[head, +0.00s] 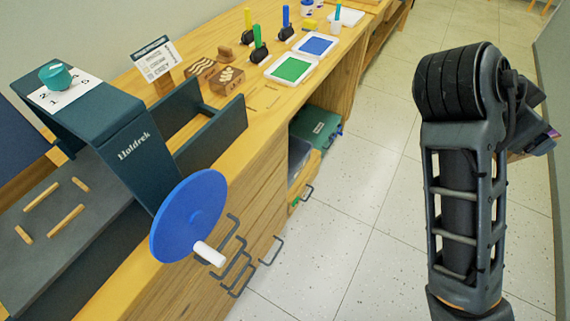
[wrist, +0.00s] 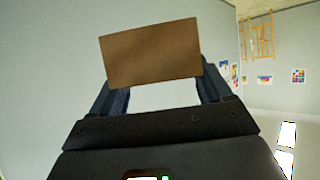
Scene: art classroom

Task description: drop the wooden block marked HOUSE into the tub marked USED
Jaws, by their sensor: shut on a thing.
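My gripper (wrist: 157,88) is shut on a plain brown wooden block (wrist: 150,53) in the wrist view. The block sits between the two fingertips, tilted slightly, with no mark readable on the face that shows. Behind it is only wall. In the head view my arm stands at the right over the floor, and the gripper is mostly hidden behind it. No tub with a readable USED mark shows in either view.
A wooden counter holds a press with a blue wheel (head: 189,216), carved blocks (head: 227,80), a green pad (head: 289,68) and a blue pad (head: 315,44). A green case (head: 316,128) sits in an opening below. The tiled floor (head: 370,170) between counter and arm is clear.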

